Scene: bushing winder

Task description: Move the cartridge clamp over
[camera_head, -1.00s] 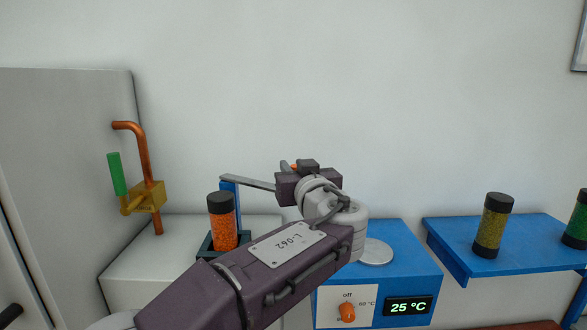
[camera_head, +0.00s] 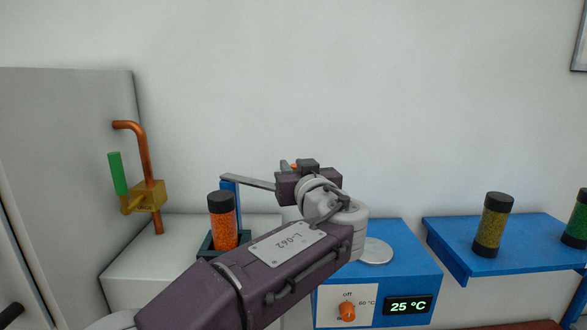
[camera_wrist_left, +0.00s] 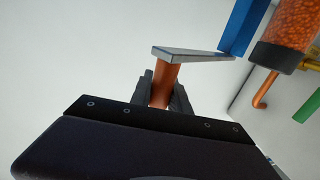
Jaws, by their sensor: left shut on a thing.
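The cartridge clamp shows as a flat grey bar (camera_head: 247,182) on top of a blue post (camera_head: 231,190). In the left wrist view the grey bar (camera_wrist_left: 190,54) ends at an orange handle (camera_wrist_left: 160,85). My left gripper (camera_head: 300,167) is shut on that handle, its dark fingers (camera_wrist_left: 163,92) on both sides of it. The bar points right, away from the cartridge (camera_head: 222,222), which is filled with orange beads and has a black cap. The cartridge stands upright in a dark holder in front of the post, uncovered by the bar. My right gripper is not in view.
A blue heater box (camera_head: 408,262) with an orange knob (camera_head: 347,310), a 25 °C display (camera_head: 408,306) and a round plate (camera_head: 376,251) stands right of the holder. A blue shelf (camera_head: 530,258) bears more cartridges. A copper pipe with a green-handled valve (camera_head: 148,195) rises at left.

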